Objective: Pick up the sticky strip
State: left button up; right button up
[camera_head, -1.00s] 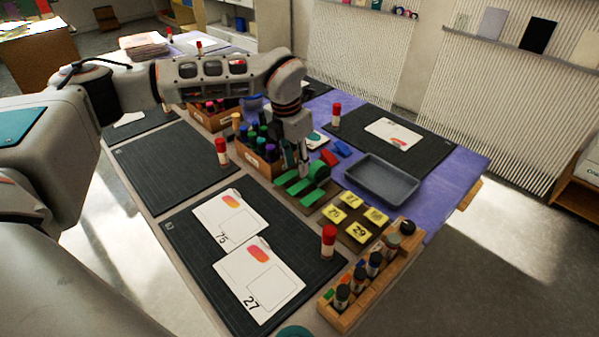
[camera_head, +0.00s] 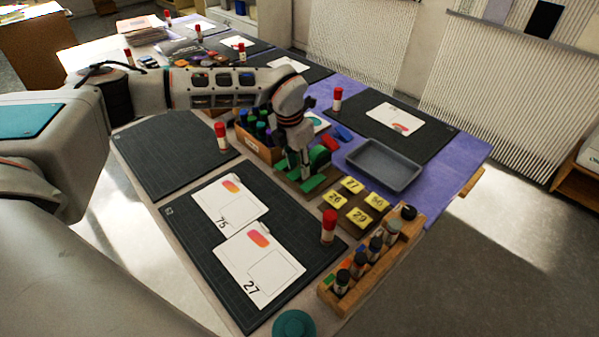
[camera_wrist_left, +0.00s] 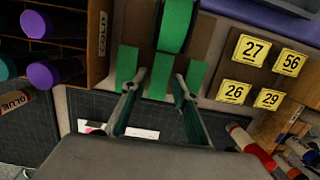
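Several green sticky strips lie on a brown board beside a green tape roll (camera_head: 320,157). The front strip (camera_head: 313,184) shows in the head view; my gripper hides part of the others. In the left wrist view, the left strip (camera_wrist_left: 127,65), middle strip (camera_wrist_left: 160,76) and right strip (camera_wrist_left: 197,75) lie in a row below the roll (camera_wrist_left: 176,25). My left gripper (camera_head: 303,172) points down over the strips. In the left wrist view its fingers (camera_wrist_left: 156,86) are open, with the middle strip between the tips and nothing visibly held. My right gripper is not in view.
A box of markers (camera_head: 256,141) stands left of the strips. Yellow number cards (camera_head: 352,186) and a grey tray (camera_head: 383,166) lie to the right. A red-capped glue stick (camera_head: 329,227) and a wooden bottle rack (camera_head: 333,298) stand nearer. A dark mat (camera_head: 195,256) holds white cards.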

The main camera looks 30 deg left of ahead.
pick_arm(q)
jog(key=shift+f, duration=0.2)
dwell(0.6)
jog(key=c, duration=0.5)
